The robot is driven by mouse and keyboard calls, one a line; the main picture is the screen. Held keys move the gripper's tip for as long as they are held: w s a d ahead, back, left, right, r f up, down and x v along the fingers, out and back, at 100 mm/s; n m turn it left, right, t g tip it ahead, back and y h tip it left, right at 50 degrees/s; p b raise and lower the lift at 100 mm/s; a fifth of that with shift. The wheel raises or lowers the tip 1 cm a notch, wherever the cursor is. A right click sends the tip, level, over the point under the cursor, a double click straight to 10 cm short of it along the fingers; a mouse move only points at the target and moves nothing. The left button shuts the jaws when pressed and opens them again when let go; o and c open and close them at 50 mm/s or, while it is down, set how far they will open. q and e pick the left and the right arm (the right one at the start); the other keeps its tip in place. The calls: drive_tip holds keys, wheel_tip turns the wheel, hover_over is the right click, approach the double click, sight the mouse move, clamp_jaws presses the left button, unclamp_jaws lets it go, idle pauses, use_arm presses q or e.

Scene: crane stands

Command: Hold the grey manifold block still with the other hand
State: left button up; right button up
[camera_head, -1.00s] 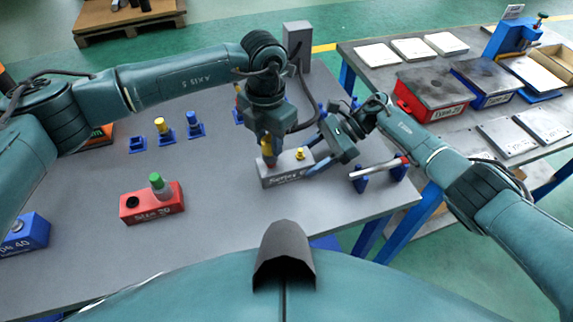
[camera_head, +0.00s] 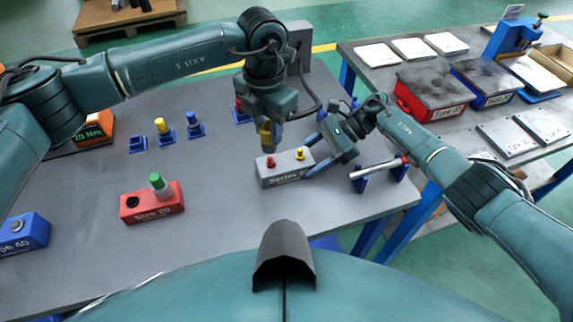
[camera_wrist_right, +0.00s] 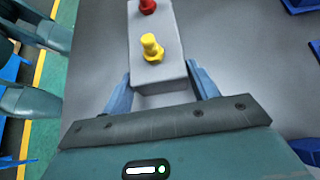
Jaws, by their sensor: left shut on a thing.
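The grey manifold block (camera_head: 284,178) stands near the table's right end, with a red fitting (camera_head: 270,163) and a yellow fitting (camera_head: 300,153) upright in its top. My right gripper (camera_wrist_right: 160,78) has a finger against each long side of the block at its yellow-fitting end. The block also shows in the right wrist view (camera_wrist_right: 158,72).
A red block (camera_head: 150,203) with a green-topped fitting stands left of centre. Small blue holders (camera_head: 138,145) are at the back left, some with fittings. A metal bar (camera_head: 376,168) rests on blue supports right of my right gripper. The table between the red and grey blocks is clear.

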drive_tip(key=o, duration=0.4)
drive_tip(key=v, duration=1.1)
drive_tip(key=shift+w+d+r, duration=0.15)
drive_tip(key=shift+d+r, duration=0.1)
drive_tip(key=shift+d, duration=0.05)
use_arm(q)
drive_tip(key=shift+r, duration=0.4)
drive_tip(key=shift+r+p, duration=0.9)
drive_tip(key=shift+r, duration=0.75)
use_arm(e)
drive_tip(key=shift+d+r, duration=0.1)
drive_tip(key=shift+r, duration=0.8)
